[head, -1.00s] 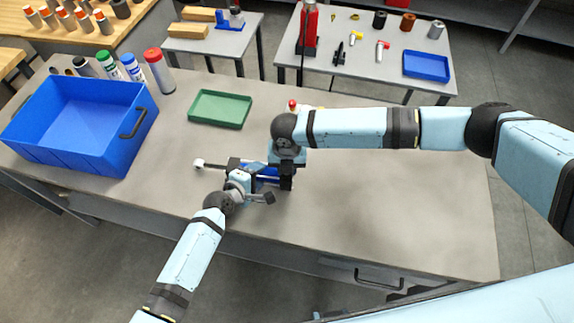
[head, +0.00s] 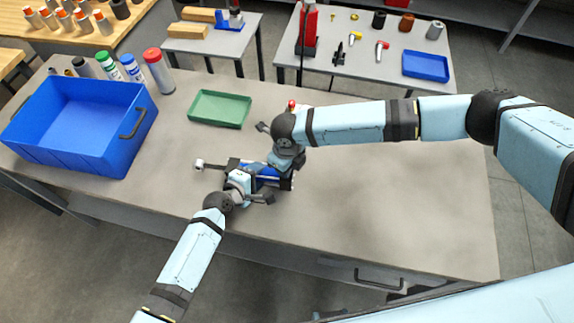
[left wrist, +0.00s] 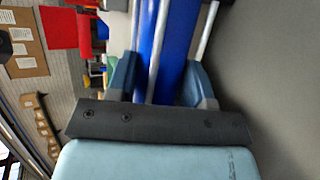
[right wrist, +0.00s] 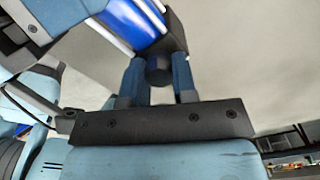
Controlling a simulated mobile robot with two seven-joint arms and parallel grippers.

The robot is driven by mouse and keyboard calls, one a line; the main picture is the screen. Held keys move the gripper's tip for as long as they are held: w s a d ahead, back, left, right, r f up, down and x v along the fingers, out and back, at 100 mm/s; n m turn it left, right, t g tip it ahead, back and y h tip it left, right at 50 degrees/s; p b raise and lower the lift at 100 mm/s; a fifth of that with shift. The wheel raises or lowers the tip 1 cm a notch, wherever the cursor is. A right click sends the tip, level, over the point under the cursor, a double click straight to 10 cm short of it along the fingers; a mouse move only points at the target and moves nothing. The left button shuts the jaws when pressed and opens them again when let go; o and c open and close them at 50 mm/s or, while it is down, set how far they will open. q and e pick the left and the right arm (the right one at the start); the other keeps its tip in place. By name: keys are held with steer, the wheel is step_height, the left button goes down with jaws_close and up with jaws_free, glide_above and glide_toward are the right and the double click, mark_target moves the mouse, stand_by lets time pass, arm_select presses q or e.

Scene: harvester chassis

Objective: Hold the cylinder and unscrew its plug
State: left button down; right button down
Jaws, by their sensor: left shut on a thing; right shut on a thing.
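The cylinder (head: 268,171) lies on the workbench, with a blue barrel, silver tie rods, dark end blocks and a rod with a pale tip pointing left. Its barrel fills the left wrist view (left wrist: 176,40). My left gripper (left wrist: 160,80) is shut around the barrel, one finger on each side. My right gripper (right wrist: 157,66) is shut on the plug (right wrist: 158,74), a dark round piece at the right end block (right wrist: 176,32). In the head view the right wrist hides the plug and part of the cylinder.
A blue bin (head: 60,152) and a green tray (head: 219,109) stand on the workbench (head: 400,210), with several bottles behind the bin. A red-topped item (head: 292,105) is partly hidden behind my right arm. The bench's right side is clear.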

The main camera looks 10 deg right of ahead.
steer(key=shift+r, duration=0.2)
steer(key=shift+r, duration=0.9)
steer(key=shift+r, duration=0.1)
steer(key=shift+r, duration=1.9)
arm_select(q)
steer(key=c, duration=0.6)
jaws_free()
steer(key=shift+o, duration=0.8)
steer(key=shift+s, duration=0.1)
steer(key=shift+f, duration=0.15)
steer(key=shift+s, duration=0.1)
